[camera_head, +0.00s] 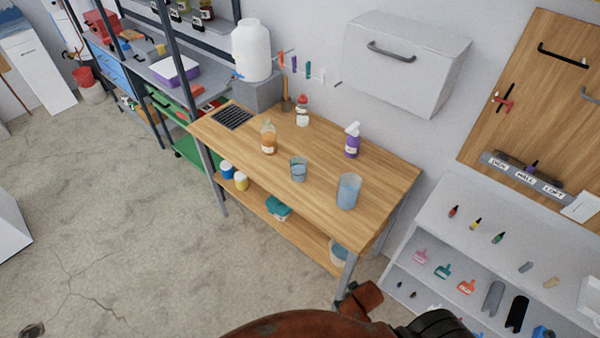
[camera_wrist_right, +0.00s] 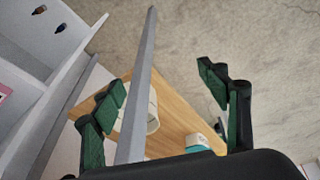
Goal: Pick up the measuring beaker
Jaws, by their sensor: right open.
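Two translucent bluish vessels stand upright on the wooden workbench (camera_head: 325,205). One is a shorter cup-like vessel (camera_head: 299,168) near the middle. The other is a taller, wider vessel (camera_head: 349,190) near the right end. I cannot tell from markings which is the measuring beaker. My right gripper (camera_wrist_right: 162,88) shows in the right wrist view, open, with green-padded fingers and nothing held. Beyond its fingers are the bench's grey leg (camera_wrist_right: 138,95) and lower shelf (camera_wrist_right: 178,118); neither vessel shows there. In the head view, parts of my arm are at the bottom edge. My left gripper is out of view.
An orange-brown bottle (camera_head: 269,138), a purple spray bottle (camera_head: 352,140) and a red-capped bottle (camera_head: 302,110) share the bench top. A white shelf unit (camera_head: 440,225) stands to the right. The lower shelf holds a teal-lidded box (camera_head: 278,208). Floor in front is open.

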